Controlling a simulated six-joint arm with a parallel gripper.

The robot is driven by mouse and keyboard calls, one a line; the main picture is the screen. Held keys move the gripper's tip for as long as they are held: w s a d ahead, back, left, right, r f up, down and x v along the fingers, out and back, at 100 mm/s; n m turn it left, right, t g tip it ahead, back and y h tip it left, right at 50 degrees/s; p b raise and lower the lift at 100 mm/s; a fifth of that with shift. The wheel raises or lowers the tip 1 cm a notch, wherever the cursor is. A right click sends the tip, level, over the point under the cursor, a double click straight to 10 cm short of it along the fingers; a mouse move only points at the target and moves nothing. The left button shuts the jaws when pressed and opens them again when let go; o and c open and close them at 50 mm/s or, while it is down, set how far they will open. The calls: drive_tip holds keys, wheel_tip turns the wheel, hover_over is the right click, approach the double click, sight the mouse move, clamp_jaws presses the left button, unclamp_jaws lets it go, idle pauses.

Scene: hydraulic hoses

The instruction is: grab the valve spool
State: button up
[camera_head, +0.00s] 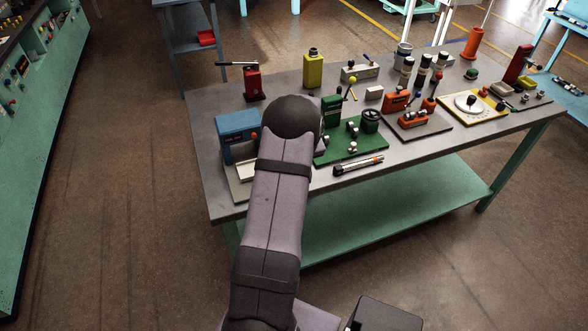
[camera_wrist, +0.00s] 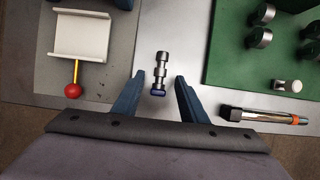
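The valve spool (camera_wrist: 161,70) is a small metal shaft with stepped lands and a dark blue end. In the wrist view it lies on the grey table between the fingertips of my gripper (camera_wrist: 160,77). The two blue fingers are apart, with a gap on each side of the spool, and do not touch it. I cannot tell how high the fingers are above the table. In the head view my arm hides the spool and my gripper.
A white tray (camera_wrist: 82,37) with a red-knobbed yellow lever (camera_wrist: 74,90) is left of the spool. A green plate (camera_wrist: 240,70) with metal fittings and a black-and-silver pen-like tool (camera_wrist: 262,115) are on the right. Several devices crowd the table (camera_head: 400,160) behind.

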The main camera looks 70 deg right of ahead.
drive_tip(key=shift+x, duration=0.8)
clamp_jaws()
drive_tip(key=shift+r, duration=0.2)
wheel_tip(320, 180, up, 10)
drive_tip(key=b, duration=0.2)
